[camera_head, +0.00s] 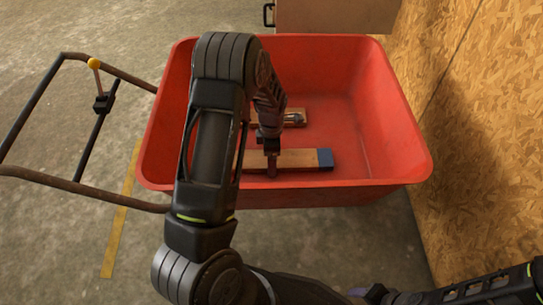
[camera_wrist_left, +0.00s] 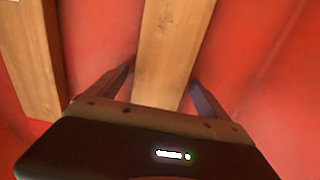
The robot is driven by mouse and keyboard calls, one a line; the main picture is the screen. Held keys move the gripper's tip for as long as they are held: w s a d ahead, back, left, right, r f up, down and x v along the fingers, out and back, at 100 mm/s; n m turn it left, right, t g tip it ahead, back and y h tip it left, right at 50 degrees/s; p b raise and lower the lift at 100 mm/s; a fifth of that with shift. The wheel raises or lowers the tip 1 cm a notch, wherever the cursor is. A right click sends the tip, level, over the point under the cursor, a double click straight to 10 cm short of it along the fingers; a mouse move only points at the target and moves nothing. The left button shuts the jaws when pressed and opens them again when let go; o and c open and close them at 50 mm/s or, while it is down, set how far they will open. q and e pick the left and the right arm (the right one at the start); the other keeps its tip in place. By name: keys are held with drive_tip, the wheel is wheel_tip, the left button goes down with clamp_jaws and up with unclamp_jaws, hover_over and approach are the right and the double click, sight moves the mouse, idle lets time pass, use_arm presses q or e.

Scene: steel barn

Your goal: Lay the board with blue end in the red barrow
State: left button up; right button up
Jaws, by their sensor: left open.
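The red barrow (camera_head: 385,120) stands in front of me, open at the top. The board with the blue end (camera_head: 303,159) lies flat on its floor near the front wall, blue end to the right. My left gripper (camera_head: 271,162) is down in the barrow at this board, open. In the left wrist view the plain wood of the board (camera_wrist_left: 170,50) runs between the two fingers (camera_wrist_left: 162,95), with space at both sides; its blue end is outside that view. My left arm hides the board's left part in the head view. My right arm shows at the bottom right; its jaws are unclear.
A second wooden board (camera_head: 291,118) lies behind in the barrow, and wood (camera_wrist_left: 30,55) shows left in the wrist view. The barrow's handle frame (camera_head: 50,182) is at left. A chipboard wall (camera_head: 490,140) is close on the right. A box (camera_head: 335,15) stands behind.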

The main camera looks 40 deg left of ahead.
use_arm(q)
wheel_tip(320, 180, up, 12)
drive_tip(key=p, duration=0.4)
drive_tip(key=shift+r, duration=0.15)
idle(0.8)
